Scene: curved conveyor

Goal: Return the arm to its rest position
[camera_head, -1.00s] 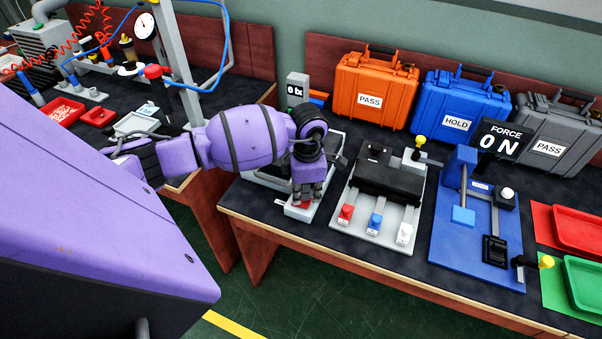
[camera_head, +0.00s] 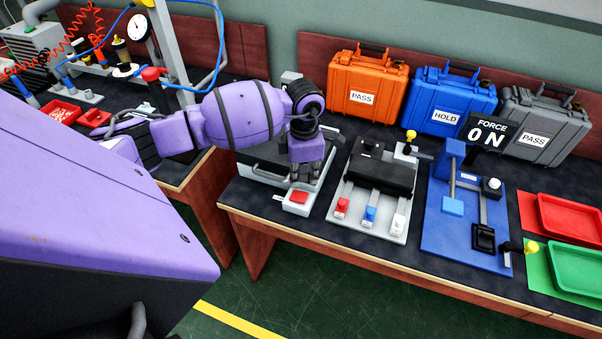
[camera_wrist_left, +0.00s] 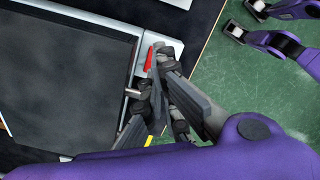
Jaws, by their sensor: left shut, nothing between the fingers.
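My left arm reaches in from the left in the head view. Its gripper (camera_head: 303,177) is shut and empty, pointing down just behind a red button (camera_head: 299,197) on a pale box. The gripper looks apart from the button and above the device's surface. In the left wrist view the shut fingers (camera_wrist_left: 160,75) partly cover the red button (camera_wrist_left: 149,60). My right gripper is in neither view.
A grey device with levers (camera_head: 372,182) stands right of the hand, then a blue press (camera_head: 450,225). Orange (camera_head: 366,88), blue (camera_head: 452,98) and grey (camera_head: 543,122) cases line the back. Red (camera_head: 573,217) and green (camera_head: 578,268) trays lie at the right.

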